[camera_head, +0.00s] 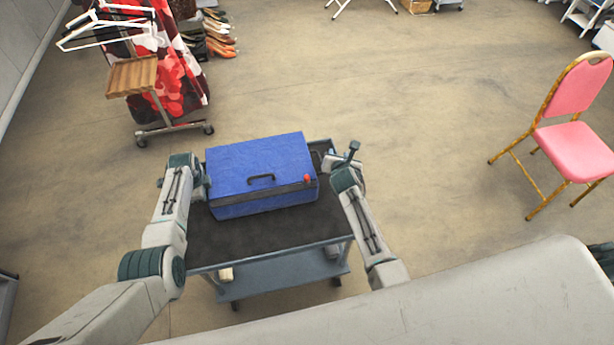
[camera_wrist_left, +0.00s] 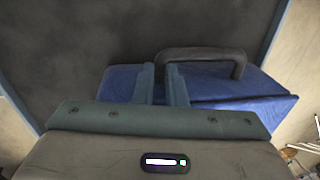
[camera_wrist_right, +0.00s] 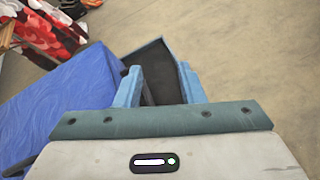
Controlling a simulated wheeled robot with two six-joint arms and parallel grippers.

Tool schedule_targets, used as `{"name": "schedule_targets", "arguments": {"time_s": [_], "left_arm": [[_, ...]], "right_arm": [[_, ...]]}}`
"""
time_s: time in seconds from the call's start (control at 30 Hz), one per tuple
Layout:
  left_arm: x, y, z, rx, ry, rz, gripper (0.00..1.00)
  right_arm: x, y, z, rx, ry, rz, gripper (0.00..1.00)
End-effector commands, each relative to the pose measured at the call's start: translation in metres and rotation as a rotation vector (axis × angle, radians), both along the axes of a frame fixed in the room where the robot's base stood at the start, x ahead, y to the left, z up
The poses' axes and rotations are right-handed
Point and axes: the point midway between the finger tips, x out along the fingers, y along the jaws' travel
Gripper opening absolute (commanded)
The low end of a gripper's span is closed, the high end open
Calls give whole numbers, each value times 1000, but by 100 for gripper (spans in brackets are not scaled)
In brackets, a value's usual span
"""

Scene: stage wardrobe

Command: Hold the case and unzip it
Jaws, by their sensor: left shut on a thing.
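The blue case (camera_head: 258,160) lies on the cart, with a dark handle (camera_head: 262,179) on its near side. A red zip pull (camera_head: 307,178) sits at the near right corner; I cannot make it out in the wrist views. My left gripper (camera_head: 205,182) is at the case's left end. In the left wrist view its fingers (camera_wrist_left: 160,82) are shut at one end of a dark handle (camera_wrist_left: 205,55) on the case. My right gripper (camera_head: 328,160) is beside the right end of the case. In the right wrist view its fingers (camera_wrist_right: 158,85) are apart with nothing between them.
The cart (camera_head: 275,238) has a dark top, with clear space in front of the case. A clothes rack with hangers (camera_head: 115,30) and a wooden board (camera_head: 131,76) stands at the back left. A pink chair (camera_head: 577,150) stands at the right. The floor between is free.

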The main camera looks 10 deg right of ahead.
Motion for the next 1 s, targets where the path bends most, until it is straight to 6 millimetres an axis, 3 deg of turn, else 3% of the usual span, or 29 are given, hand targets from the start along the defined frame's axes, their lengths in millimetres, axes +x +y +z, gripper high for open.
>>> {"name": "schedule_targets", "arguments": {"time_s": [0.27,0.7,0.87,1.0], "left_arm": [[0,0,0,0,0,0,0],[0,0,0,0,0,0,0],[0,0,0,0,0,0,0],[0,0,0,0,0,0,0]], "right_arm": [[-37,9,-13,-117,-244,260,35],[-129,51,-24,-167,-525,682,35],[-142,58,-25,-161,-558,737,35],[-134,64,-24,-161,-565,746,35]]}}
